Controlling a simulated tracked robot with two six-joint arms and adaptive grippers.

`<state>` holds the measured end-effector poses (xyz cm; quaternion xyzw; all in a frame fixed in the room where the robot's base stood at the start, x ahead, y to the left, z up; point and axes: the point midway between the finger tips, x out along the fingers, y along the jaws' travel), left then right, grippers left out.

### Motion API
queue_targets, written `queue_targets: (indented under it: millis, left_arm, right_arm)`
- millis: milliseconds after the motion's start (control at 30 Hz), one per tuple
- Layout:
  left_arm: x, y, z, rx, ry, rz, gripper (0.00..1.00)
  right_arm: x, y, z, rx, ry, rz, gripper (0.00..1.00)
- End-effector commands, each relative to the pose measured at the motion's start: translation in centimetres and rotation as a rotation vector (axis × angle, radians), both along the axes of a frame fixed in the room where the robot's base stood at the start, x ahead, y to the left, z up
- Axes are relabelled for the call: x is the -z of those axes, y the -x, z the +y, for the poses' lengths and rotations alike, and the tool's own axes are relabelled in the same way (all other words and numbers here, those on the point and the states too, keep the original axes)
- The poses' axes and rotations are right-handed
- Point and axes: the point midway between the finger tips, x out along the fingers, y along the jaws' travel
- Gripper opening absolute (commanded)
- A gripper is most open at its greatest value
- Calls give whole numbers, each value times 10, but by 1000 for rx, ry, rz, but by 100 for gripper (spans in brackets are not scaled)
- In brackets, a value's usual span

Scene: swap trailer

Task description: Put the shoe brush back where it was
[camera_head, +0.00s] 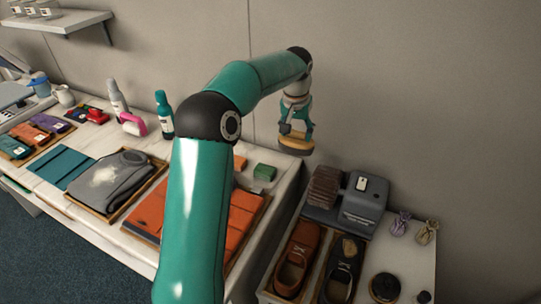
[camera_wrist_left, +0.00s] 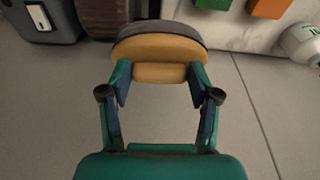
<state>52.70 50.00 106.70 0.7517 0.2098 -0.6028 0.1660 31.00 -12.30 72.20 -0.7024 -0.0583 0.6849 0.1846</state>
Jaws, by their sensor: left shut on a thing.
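The shoe brush (camera_head: 295,145) has a tan wooden body with a dark edge. It is held in the air above the gap between the long white counter and the shoe station. My left gripper (camera_head: 296,129) is shut on it, its fingers coming down from above. In the left wrist view the brush (camera_wrist_left: 160,47) sits between the two fingertips of the left gripper (camera_wrist_left: 160,75), its dark rim on the far side. My right gripper is not in view.
A grey shoe-polishing machine (camera_head: 352,206) with a brown roller brush stands at right. A tray (camera_head: 268,294) holds a brown shoe (camera_head: 297,262) and a black shoe (camera_head: 342,270). A round dark tin (camera_head: 385,286) and small pouches (camera_head: 400,223) lie on the right surface. Green (camera_head: 264,172) and orange blocks sit on the counter.

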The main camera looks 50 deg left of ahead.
Motion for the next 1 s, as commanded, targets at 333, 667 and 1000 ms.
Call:
queue_targets:
  millis: [333,667,1000]
  left_arm:
    - [-52,-4,94,19,-22,-51,24]
    - [-60,4,124,46,-39,-75,24]
    - [14,5,125,46,-37,-71,24]
  right_arm:
    - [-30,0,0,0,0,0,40]
    - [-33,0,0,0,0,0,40]
    - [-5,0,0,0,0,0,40]
